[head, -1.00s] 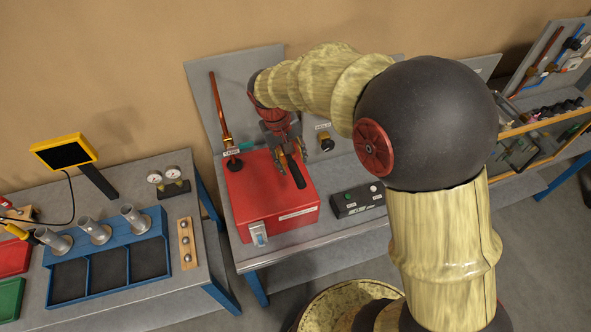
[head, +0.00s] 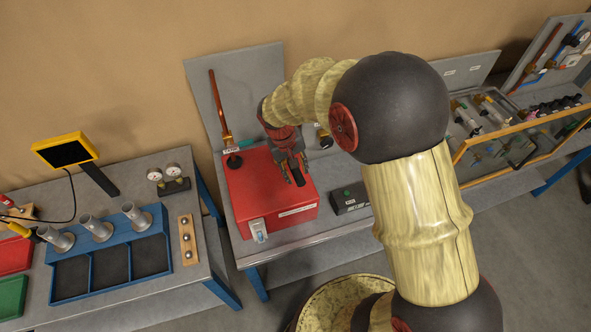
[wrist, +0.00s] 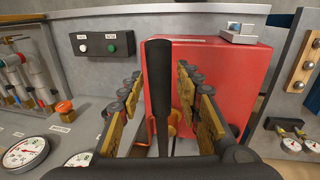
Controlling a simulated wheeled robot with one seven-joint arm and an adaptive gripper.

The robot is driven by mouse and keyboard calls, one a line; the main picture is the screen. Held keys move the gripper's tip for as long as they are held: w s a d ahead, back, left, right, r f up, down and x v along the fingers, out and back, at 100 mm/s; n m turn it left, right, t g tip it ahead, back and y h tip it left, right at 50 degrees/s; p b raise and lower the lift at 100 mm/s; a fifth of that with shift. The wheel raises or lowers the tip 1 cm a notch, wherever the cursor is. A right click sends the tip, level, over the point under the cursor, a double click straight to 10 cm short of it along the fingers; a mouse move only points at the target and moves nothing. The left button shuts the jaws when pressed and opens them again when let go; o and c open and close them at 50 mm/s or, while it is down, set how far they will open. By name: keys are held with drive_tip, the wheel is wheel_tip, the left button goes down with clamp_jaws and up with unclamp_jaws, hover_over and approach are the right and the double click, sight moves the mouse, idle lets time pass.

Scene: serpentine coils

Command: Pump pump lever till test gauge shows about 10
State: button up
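The red pump box (head: 262,205) stands on the middle bench. Its black pump lever (head: 299,179) rises near the right part of the box. In the wrist view the lever (wrist: 158,90) stands upright between my gripper's fingers. My gripper (head: 291,165) is over the box. In the wrist view my gripper (wrist: 155,102) is open around the lever, with a gap visible on each side. Two round white gauges, a left one (wrist: 25,152) and a partly cut-off one (wrist: 82,159), show at the lower left; I cannot tell which is the test gauge, or read its value.
A black button box (head: 350,197) sits right of the pump, partly behind my arm. A copper pipe (head: 219,108) stands behind the pump. The left bench holds two small gauges (head: 173,170), a blue rack (head: 110,265) and a yellow-framed display (head: 66,151).

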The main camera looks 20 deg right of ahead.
clamp_jaws()
idle(0.6)
